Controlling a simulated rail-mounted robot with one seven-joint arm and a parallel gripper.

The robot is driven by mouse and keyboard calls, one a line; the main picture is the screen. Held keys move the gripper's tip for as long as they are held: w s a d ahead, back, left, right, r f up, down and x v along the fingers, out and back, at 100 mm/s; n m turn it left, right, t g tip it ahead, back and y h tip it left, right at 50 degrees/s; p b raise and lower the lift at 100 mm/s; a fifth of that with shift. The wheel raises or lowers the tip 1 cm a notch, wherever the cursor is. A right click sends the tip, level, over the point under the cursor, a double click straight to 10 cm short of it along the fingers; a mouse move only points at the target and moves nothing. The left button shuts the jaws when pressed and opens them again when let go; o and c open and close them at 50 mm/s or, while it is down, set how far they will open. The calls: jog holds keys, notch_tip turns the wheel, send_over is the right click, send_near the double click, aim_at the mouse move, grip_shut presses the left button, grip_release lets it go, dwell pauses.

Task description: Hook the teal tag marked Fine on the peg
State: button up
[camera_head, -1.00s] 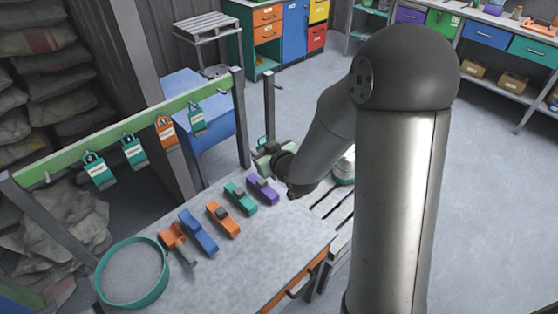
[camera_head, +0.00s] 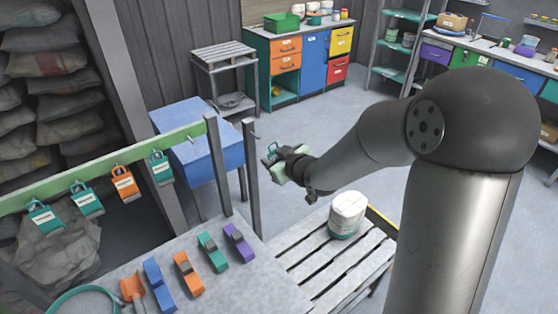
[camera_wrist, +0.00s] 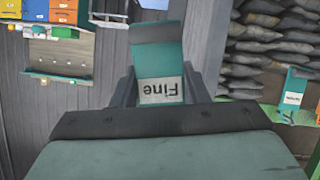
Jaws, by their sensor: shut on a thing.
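My gripper (camera_head: 273,156) is shut on the teal tag marked Fine (camera_wrist: 160,72). In the wrist view the tag sits between the fingers, its white label upside down. In the head view only a small teal part of the tag (camera_head: 271,149) shows at the fingertips. A grey post (camera_head: 250,175) stands just left of the gripper, with a small peg (camera_head: 257,137) near its top. The tag is close to this peg in the picture but seems apart from it; the depth between them is hard to tell. The peg is not clear in the wrist view.
A green rail (camera_head: 105,165) at left carries several hanging tags, teal and orange. A white tub (camera_head: 347,214) stands on a slatted pallet (camera_head: 325,262) at right. A blue cabinet (camera_head: 192,145) stands behind.

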aim_at(254, 146)
jog(key=w+a+f+b, duration=0.1)
jog(key=w+a+b, duration=0.1)
jog(key=w+a, duration=0.2)
jog(key=shift+w+a+f, duration=0.15)
jog(key=shift+w, duration=1)
dwell(0.6)
jog(key=o, duration=1)
jog(key=shift+a+f, duration=0.1)
jog(key=shift+a, duration=0.05)
jog(key=shift+s, duration=0.15)
